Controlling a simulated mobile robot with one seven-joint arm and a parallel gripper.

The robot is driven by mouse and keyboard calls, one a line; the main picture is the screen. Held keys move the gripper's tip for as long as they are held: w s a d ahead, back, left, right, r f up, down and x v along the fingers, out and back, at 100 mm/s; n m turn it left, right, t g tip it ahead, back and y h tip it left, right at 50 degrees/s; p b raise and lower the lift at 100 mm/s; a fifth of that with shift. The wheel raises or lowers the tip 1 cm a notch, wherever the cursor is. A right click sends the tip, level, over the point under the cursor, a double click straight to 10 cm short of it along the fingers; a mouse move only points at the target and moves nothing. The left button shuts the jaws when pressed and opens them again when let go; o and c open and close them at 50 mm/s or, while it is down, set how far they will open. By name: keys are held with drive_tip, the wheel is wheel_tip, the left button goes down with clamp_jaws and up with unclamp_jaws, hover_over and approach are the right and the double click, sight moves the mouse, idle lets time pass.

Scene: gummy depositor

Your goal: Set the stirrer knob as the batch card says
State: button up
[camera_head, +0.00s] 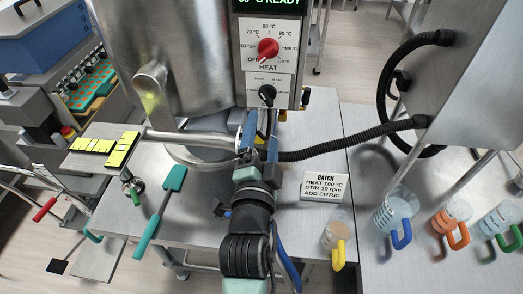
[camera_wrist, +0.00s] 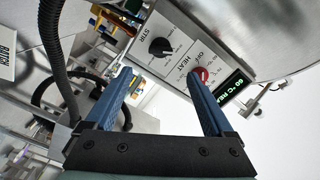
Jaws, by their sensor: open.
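The black stirrer knob (camera_head: 267,93) sits on the panel below the red heat knob (camera_head: 268,48). In the wrist view the stirrer knob (camera_wrist: 160,47) lies beyond the fingertips, beside the word STIR, and nothing touches it. Its exact setting is too small to read. My gripper (camera_head: 260,138) is open and empty, in front of and below the knob. Its two blue fingers (camera_wrist: 160,74) are spread wide in the wrist view. The batch card (camera_head: 325,187) stands on the table and reads HEAT 100 °C, STIR 10 rpm, ADD CITRIC.
A steel kettle (camera_head: 165,60) stands left of the panel, with a pipe below it. A black hose (camera_head: 345,146) runs right from behind my gripper. A teal spatula (camera_head: 160,212) lies left. A yellow-handled beaker (camera_head: 338,235) and several other handled beakers stand right.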

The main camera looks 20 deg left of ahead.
drive_tip(key=shift+b+v, duration=0.4)
drive_tip(key=shift+v, duration=0.85)
drive_tip(key=d+r+n+t+h, duration=0.15)
drive_tip(key=d+r, duration=0.25)
drive_tip(key=r, duration=0.7)
drive_tip(key=d+r+n+t+h, duration=0.1)
drive_tip(key=d+r+t, duration=0.2)
drive_tip(key=r, duration=0.8)
drive_tip(key=s+d+r+n+t+h, duration=0.1)
drive_tip(key=s+d+r+n+t, duration=0.1)
drive_tip(key=r, duration=0.8)
drive_tip(key=s+d+r+n+t+h, duration=0.1)
drive_tip(key=s+d+r+n+t, duration=0.2)
drive_tip(key=s+d+r, duration=0.3)
wheel_tip(320, 180, up, 4)
drive_tip(key=shift+s+f+n, duration=0.15)
drive_tip(key=shift+s+n, duration=0.5)
drive_tip(key=shift+t+h, duration=0.25)
